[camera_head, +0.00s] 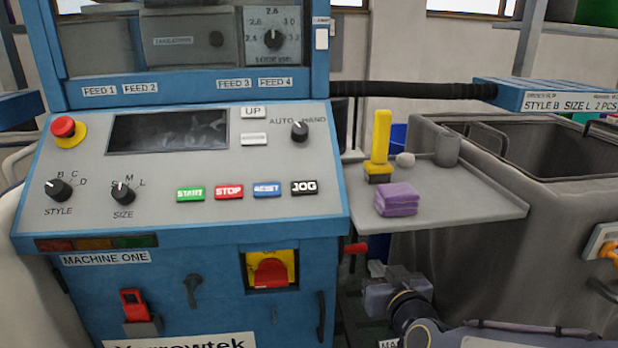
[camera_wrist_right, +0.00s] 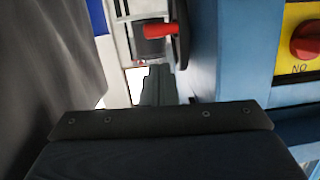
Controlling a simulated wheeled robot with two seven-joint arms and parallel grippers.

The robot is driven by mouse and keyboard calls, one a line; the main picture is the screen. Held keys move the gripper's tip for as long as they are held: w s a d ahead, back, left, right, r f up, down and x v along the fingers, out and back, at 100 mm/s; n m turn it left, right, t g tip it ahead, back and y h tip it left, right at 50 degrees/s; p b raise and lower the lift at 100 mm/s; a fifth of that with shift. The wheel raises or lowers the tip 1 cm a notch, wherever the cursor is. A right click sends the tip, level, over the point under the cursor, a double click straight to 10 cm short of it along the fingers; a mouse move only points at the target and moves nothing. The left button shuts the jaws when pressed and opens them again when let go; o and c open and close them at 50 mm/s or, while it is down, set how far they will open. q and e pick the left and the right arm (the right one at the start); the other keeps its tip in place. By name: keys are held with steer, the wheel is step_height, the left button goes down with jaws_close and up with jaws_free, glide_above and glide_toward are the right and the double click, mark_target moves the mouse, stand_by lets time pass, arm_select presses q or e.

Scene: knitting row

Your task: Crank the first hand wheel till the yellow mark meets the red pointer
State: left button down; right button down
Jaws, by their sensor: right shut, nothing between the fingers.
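A red handle (camera_head: 355,248) sticks out at the right side of the blue machine, low beside the cabinet. In the right wrist view the red handle (camera_wrist_right: 162,31) stands out from the edge of a dark disc (camera_wrist_right: 181,32), which looks like the hand wheel seen edge-on. My right gripper (camera_head: 376,268) is just below and right of the handle in the head view. In the wrist view its shut, empty fingers (camera_wrist_right: 158,75) point toward the wheel, apart from the handle. I cannot make out the yellow mark or the red pointer. My left gripper is out of view.
The blue machine cabinet (camera_head: 200,270) stands close left of my right gripper. A grey shelf (camera_head: 470,205) with a purple cloth stack (camera_head: 397,200) and a yellow-handled tool (camera_head: 380,140) juts out above it. A grey bin (camera_head: 560,215) stands to the right.

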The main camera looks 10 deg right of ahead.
steer(key=s+d+f+m+g+y, duration=0.1)
steer(key=s+f+g, duration=0.15)
steer(key=s, duration=0.65)
steer(key=s+f+g+y, duration=0.15)
steer(key=s+g, duration=0.25)
steer(key=s, duration=0.4)
steer(key=s+d+f+m+g, duration=0.1)
steer(key=s+f+g, duration=0.2)
steer(key=s, duration=0.6)
step_height(320, 180, up, 30)
steer(key=p, duration=3)
steer(key=shift+w, duration=0.2)
steer(key=shift+g, duration=0.25)
